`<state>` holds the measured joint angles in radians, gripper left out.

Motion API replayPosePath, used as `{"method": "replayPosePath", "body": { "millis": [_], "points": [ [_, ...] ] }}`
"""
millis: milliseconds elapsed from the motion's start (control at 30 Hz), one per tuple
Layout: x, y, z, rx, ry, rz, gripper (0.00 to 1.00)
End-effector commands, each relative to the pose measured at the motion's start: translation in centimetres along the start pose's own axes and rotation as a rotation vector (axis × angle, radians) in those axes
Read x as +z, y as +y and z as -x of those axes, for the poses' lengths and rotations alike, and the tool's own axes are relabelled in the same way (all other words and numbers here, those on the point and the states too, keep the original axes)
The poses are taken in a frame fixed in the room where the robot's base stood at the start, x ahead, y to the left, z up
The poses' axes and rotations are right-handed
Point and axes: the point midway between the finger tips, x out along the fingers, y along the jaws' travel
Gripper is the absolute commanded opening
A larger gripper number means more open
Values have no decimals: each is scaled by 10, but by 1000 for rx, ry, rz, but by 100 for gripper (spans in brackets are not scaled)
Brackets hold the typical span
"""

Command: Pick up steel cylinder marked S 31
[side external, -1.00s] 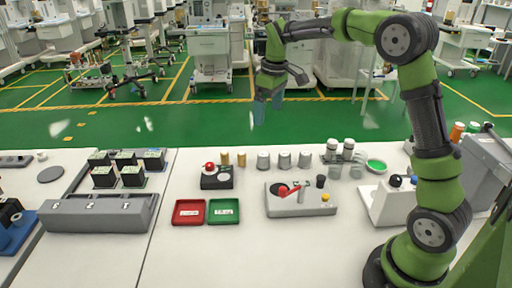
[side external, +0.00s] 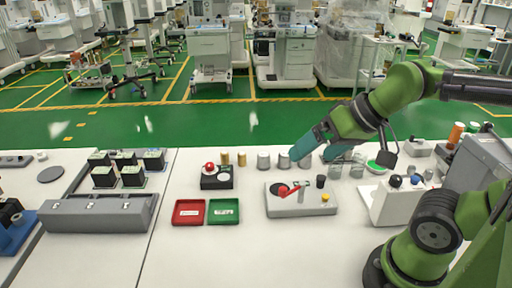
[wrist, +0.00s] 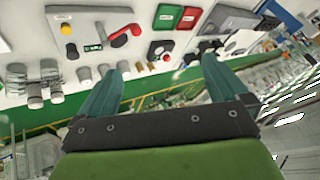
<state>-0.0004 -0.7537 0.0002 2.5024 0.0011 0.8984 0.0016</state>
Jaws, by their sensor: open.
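Several small grey steel cylinders stand upright in a row at the back of the white table. Two show clearly in the side view, a left cylinder (side external: 263,160) and a middle cylinder (side external: 284,161); a third is partly hidden by my gripper's finger. No marking is legible, so I cannot tell which is S 31. My gripper (side external: 316,153) is open and empty, tilted down-left, above the row's right end. In the wrist view, my gripper (wrist: 161,68) has its fingers wide apart, and grey cylinders (wrist: 84,75) show beside the left finger.
Two brass cylinders (side external: 233,158) stand left of the steel ones. A grey box with a red lever (side external: 300,208) lies in front. Red (side external: 189,220) and green (side external: 223,218) trays are front left.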

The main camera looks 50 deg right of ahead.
Motion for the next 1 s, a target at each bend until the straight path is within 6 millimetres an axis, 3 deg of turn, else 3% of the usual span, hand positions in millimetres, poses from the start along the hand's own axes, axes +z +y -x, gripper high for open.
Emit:
{"method": "replayPosePath", "body": {
  "millis": [300,467,733,867,1000],
  "points": [
    [0,0,0,1,-2,1,100],
    [0,0,0,1,-2,1,76],
    [-1,1,-1,4,-4,-2,76],
    [-1,8,-13,33,-52,-26,76],
    [-29,14,-33,86,-117,-64,76]
  ]
}}
